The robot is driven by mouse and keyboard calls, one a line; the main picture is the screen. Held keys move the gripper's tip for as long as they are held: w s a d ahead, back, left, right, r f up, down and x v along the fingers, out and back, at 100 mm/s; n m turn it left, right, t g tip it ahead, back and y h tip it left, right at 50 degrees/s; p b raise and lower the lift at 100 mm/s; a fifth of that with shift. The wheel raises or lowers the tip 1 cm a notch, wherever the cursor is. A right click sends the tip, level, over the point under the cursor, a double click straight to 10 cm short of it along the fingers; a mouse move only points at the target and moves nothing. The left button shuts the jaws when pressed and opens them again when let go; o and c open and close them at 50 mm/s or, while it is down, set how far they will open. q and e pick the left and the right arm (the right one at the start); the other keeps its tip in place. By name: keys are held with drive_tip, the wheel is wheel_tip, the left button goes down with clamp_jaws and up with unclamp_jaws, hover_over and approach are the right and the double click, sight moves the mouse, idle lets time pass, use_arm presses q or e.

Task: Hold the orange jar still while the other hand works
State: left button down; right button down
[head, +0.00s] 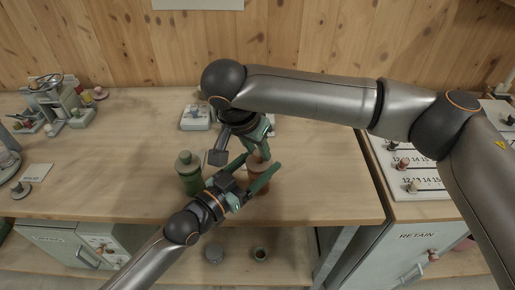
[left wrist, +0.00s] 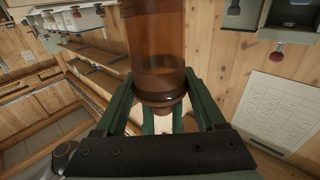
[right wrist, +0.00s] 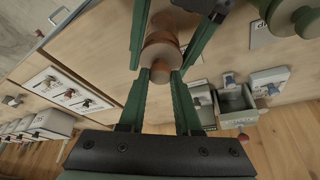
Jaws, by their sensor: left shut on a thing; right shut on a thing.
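In the left wrist view the jar (left wrist: 157,45) is a translucent amber cylinder. My left gripper (head: 252,175) is shut on it, with green fingers on both sides. My right gripper (head: 257,143) comes from above and is shut on the jar's round brown top. In the right wrist view this top (right wrist: 160,50), with its small knob, sits between the fingers of my right gripper (right wrist: 158,75). Whether the top is loose on the jar cannot be told.
A green lidded jar (head: 188,174) stands close to the left of my left gripper. A pale box (head: 195,118) stands behind. A small rig (head: 55,105) is at the far left. A board with numbers (head: 405,165) lies on the right. The bench front is clear.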

use_arm(q)
drive_tip(key=shift+s+a+f, duration=0.1)
drive_tip(key=shift+a+f, duration=0.05)
drive_tip(key=shift+f, duration=0.95)
use_arm(e)
drive_tip(key=shift+w+r, duration=0.1)
drive_tip(key=shift+r, duration=0.4)
drive_tip(key=shift+a+r+t+y, duration=0.1)
drive_tip(key=shift+r+t+y, duration=0.25)
drive_tip(key=shift+t+y, duration=0.35)
drive_tip(key=shift+r+g+h, duration=0.5)
drive_tip(key=shift+r+h, duration=0.05)
drive_tip(key=shift+h, duration=0.05)
use_arm(q)
drive_tip(key=shift+r, duration=0.2)
use_arm(e)
drive_tip(key=shift+f, duration=0.15)
drive_tip(key=c, duration=1.5)
unclamp_jaws()
drive_tip(key=shift+c, duration=0.2)
use_arm(q)
drive_tip(key=shift+r, duration=0.15)
use_arm(e)
drive_tip(key=o, duration=0.5)
drive_tip(key=shift+c, duration=0.2)
